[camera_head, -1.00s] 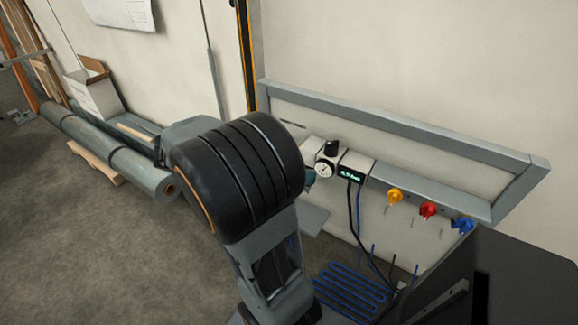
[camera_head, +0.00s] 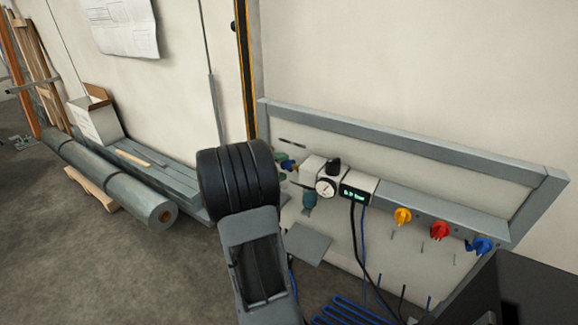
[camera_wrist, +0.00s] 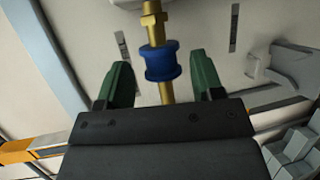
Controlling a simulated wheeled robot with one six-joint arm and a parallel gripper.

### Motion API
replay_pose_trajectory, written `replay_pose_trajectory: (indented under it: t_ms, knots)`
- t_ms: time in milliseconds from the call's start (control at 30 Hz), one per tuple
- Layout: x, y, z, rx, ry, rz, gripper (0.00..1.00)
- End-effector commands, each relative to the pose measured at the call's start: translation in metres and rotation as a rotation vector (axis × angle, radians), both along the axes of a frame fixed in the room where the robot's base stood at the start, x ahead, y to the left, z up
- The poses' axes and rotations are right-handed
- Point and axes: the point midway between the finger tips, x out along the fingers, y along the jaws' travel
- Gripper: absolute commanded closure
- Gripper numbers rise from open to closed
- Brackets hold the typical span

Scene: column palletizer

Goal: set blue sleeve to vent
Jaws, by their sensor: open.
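The blue sleeve (camera_wrist: 160,63) is a flanged ring around an upright brass rod (camera_wrist: 152,20) in the wrist view. My gripper (camera_wrist: 163,72) is open, its two green fingers on either side of the sleeve. A gap shows between each finger and the sleeve, so they do not appear to touch it. In the head view, the blue sleeve (camera_head: 289,165) shows small just right of my dark wrist, left of the gauge. Most of my gripper is hidden there behind my arm. I cannot read any vent marking.
A round gauge (camera_head: 325,187) and a green-lit display (camera_head: 354,194) sit on the framed wall panel (camera_head: 420,140). Yellow (camera_head: 403,216), red (camera_head: 440,231) and blue (camera_head: 481,245) knobs lie to the right. Cables and blue tubing hang below. A grey roll (camera_head: 115,185) lies on the floor at left.

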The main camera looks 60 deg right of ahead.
Motion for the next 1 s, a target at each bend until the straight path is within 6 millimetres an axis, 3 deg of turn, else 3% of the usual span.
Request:
replay_pose_trajectory:
  t_ms: [300, 667, 1000]
  knots:
    - [-0.012, -0.027, -0.006, 0.002, -0.001, -0.001, 0.39]
    - [-0.013, -0.030, -0.006, 0.001, 0.001, 0.000, 0.39]
    - [-0.013, -0.030, -0.006, 0.001, 0.001, 0.000, 0.70]
